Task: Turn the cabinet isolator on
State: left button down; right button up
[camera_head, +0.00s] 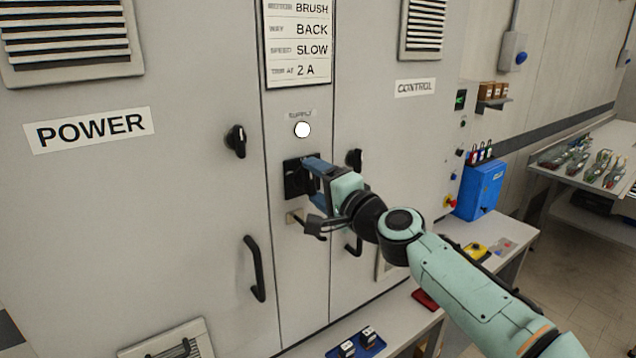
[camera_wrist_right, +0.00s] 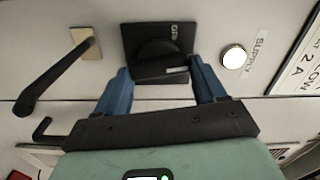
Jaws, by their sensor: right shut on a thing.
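The cabinet isolator is a black square plate (camera_head: 291,178) with a round black knob, on the narrow middle panel below the white SUPPLY lamp (camera_head: 302,130). In the right wrist view the isolator plate (camera_wrist_right: 142,34) shows small white markings near one edge, too small to read surely. My right gripper (camera_head: 310,175) is at the isolator. In the right wrist view its blue fingers (camera_wrist_right: 160,70) stand on either side of the knob's grip bar (camera_wrist_right: 160,68) and are shut on it. The lamp (camera_wrist_right: 234,57) looks bright white. My left gripper is out of view.
A black lever on a beige plate (camera_head: 295,216) sits just below the isolator, close to my gripper. Black door handles (camera_head: 254,268) and rotary latches (camera_head: 236,141) stick out of the cabinet doors. A bench with a blue tray (camera_head: 356,345) stands below; a blue box (camera_head: 481,188) is at right.

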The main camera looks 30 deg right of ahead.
jog(key=shift+f+m, duration=0.1)
jog(key=shift+m, duration=0.7)
jog(key=o, duration=1)
jog(key=shift+o, duration=0.2)
jog(key=shift+s+d, duration=0.1)
jog(key=shift+s, duration=0.45)
jog(key=s+b, duration=0.2)
jog(key=s, duration=1)
jog(key=shift+s+d, duration=0.15)
jog(key=shift+d, duration=0.3)
